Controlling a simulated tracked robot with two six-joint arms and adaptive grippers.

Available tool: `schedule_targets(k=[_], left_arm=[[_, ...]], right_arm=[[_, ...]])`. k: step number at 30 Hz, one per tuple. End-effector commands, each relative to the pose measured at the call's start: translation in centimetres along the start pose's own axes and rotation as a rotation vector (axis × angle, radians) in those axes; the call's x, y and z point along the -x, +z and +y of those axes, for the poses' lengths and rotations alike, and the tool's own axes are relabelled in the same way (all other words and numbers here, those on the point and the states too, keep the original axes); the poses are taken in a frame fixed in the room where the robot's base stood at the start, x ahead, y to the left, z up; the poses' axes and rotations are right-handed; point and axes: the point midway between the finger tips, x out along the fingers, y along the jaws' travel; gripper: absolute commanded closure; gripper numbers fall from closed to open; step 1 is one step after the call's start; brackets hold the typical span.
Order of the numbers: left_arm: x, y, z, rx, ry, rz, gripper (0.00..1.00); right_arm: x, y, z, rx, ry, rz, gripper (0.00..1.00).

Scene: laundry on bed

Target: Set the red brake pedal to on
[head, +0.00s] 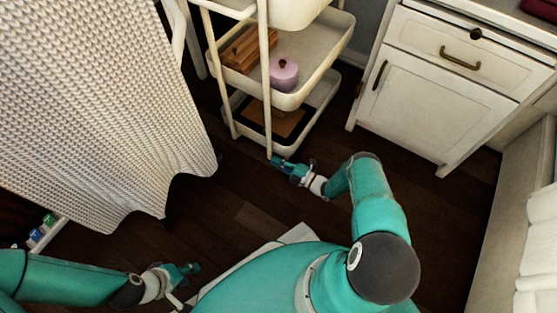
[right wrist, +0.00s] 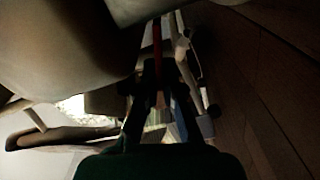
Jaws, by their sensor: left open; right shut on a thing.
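The cream trolley (head: 232,122) stands on the dark floor at the top middle of the head view. My right gripper (head: 276,161) is low at the foot of its front leg. In the dark right wrist view, a narrow red part (right wrist: 157,42), which looks like the red brake pedal, shows between the fingertips of my right gripper (right wrist: 160,75). The gripper is shut on it. The pedal's on or off position cannot be told. In the head view the pedal is hidden or too small to see. My left gripper (head: 192,268) is open and empty, low at the left.
The trolley holds a pink lidded pot (head: 284,73) and wooden pieces (head: 247,50). A white cabinet (head: 436,95) stands at the right. A cream knitted cloth (head: 100,90) hangs at the left. The dark floor (head: 240,215) between them is clear.

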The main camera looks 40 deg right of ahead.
Motion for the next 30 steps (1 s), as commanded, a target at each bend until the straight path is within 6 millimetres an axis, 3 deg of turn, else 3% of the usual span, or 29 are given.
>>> schedule_targets(k=[18,30], left_arm=[[-2.5,0.0,-0.9,0.000,0.000,0.000,0.59],[-3.5,0.0,-1.2,0.000,0.000,0.000,0.59]], right_arm=[[-0.1,0.5,-3.2,0.454,-0.004,0.004,1.00],[-0.2,1.0,-4.3,0.680,-0.005,0.009,1.00]])
